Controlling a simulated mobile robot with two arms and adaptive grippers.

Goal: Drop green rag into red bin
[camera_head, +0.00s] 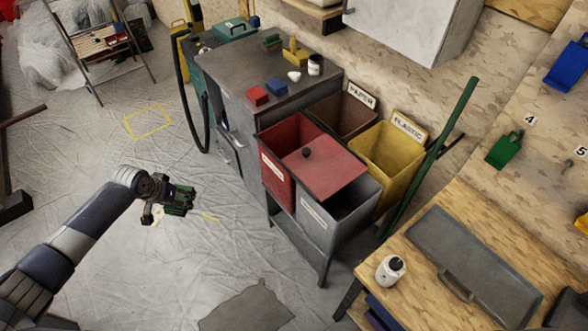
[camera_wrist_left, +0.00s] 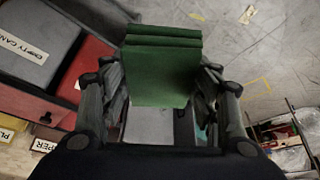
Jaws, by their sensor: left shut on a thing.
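The green rag (camera_head: 181,203) is folded into flat layers and held by my left gripper (camera_head: 168,199), above the floor to the left of the bins. In the left wrist view the rag (camera_wrist_left: 160,70) sits between both fingers of the gripper (camera_wrist_left: 160,95), which are shut on it. The red bin (camera_head: 272,170) stands in the bin rack, to the right of the gripper and apart from it. Its left part is open, and a red lid (camera_head: 328,170) with a black knob lies to the right of that opening. My right gripper is not in view.
A brown paper bin (camera_head: 340,115), yellow plastic bin (camera_head: 385,165) and grey bin (camera_head: 335,218) adjoin the red bin. A grey cabinet (camera_head: 238,130) stands behind. Floor around the gripper is clear.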

